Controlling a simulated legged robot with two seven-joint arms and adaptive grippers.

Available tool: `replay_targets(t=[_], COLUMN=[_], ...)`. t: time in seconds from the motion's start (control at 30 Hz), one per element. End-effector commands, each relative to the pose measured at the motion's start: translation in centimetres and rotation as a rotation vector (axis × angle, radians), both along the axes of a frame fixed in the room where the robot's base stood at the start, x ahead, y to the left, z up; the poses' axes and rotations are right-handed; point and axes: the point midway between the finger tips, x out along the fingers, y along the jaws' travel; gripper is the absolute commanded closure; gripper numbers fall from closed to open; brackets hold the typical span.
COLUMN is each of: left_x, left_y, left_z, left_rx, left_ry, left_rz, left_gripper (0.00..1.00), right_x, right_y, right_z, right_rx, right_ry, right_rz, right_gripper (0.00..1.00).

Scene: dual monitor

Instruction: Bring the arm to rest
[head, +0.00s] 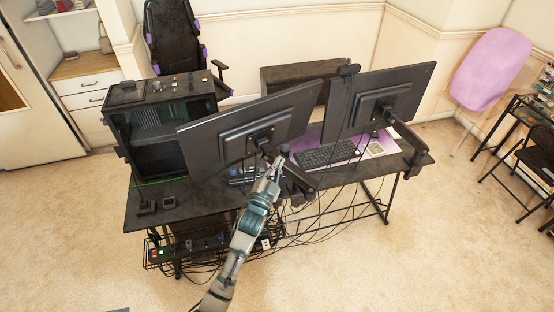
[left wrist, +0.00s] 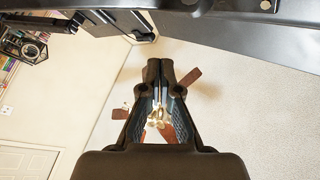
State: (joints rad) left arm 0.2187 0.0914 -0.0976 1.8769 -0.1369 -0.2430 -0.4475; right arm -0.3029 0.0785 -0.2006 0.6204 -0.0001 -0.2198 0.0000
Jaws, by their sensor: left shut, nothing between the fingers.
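My left arm reaches up from the bottom of the head view to the desk (head: 150,190). My left gripper (head: 277,160) is at the back of the left monitor (head: 230,125), close to its mount; I cannot tell whether they touch. In the left wrist view, the fingers of my left gripper (left wrist: 161,68) are shut tip to tip with nothing between them. A dark panel (left wrist: 265,35) fills the top right of that view, just beyond the fingertips. The right monitor (head: 400,90) stands beside the left one. My right gripper is not in view.
An open computer case (head: 160,145) stands on the desk's left. A keyboard (head: 328,155) lies behind the monitors. Loose cables and a wire tray (head: 160,256) hang under the near desk edge. The carpet (head: 400,265) in front is clear.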

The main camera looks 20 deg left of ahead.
Motion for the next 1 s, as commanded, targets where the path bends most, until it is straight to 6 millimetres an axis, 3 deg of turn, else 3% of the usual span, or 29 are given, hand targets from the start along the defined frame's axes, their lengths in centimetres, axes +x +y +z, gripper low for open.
replay_targets(t=[0.1, 0.3, 0.53, 0.63, 0.77, 0.87, 1.0], left_x=[-2.8, -5.8, -6.6, -6.3, -5.3, -5.2, -7.3], left_y=[0.5, 1.5, 1.1, 0.6, 0.1, 0.0, 0.4], left_z=[-1.2, -1.9, -1.9, -3.3, -9.7, -17.7, -29.6], left_rx=[-0.003, -0.008, -0.005, -0.009, -0.037, -0.077, -0.140], left_ry=[-0.001, -0.004, -0.005, 0.026, 0.155, 0.311, 0.537], left_rz=[-0.001, -0.001, -0.002, -0.004, -0.010, -0.012, -0.002], left_gripper=[1.00, 1.00, 1.00, 1.00, 1.00, 1.00, 1.00], right_x=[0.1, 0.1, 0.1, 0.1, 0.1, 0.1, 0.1], right_y=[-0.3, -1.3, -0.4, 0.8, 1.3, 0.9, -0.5], right_z=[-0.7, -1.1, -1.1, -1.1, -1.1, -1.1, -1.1], right_rx=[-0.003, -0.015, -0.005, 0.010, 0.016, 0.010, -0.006], right_ry=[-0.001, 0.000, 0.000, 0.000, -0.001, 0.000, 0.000], right_rz=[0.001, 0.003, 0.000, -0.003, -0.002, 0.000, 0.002], right_gripper=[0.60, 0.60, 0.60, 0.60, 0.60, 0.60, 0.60])
